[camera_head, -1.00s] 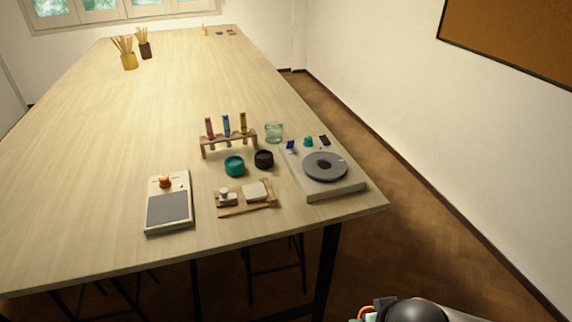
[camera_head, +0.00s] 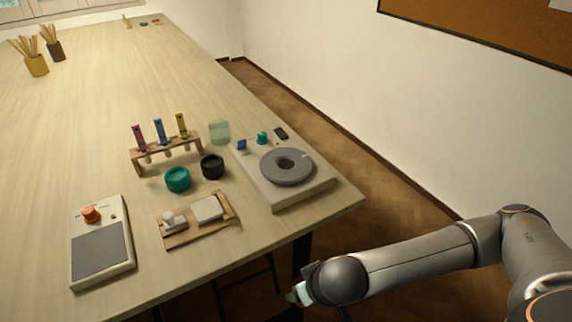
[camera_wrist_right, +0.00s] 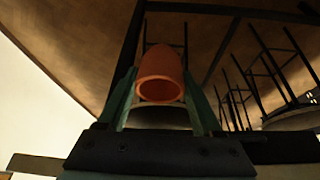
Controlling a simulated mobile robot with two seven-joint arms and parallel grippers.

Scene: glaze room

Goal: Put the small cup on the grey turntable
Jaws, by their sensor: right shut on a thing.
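The small cup (camera_wrist_right: 161,80) is orange and shows in the right wrist view, with its open end facing the camera. My right gripper (camera_wrist_right: 160,90) is shut on it, with one greenish finger on each side. In the head view my right gripper (camera_head: 298,294) is low beside the table's near edge, below the table top; the cup cannot be made out there. The grey turntable (camera_head: 270,175) is a round disc with a dark centre on a pale base (camera_head: 305,192) at the table's right corner. It is bare. My left gripper is not in view.
On the table (camera_head: 95,120) stand a test tube rack (camera_head: 165,155), a teal jar (camera_head: 177,180), a black jar (camera_head: 212,167), a glass jar (camera_head: 219,132), a wooden tray (camera_head: 190,236) and a scale (camera_head: 100,250). Small items lie behind the disc. Stools stand under the table.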

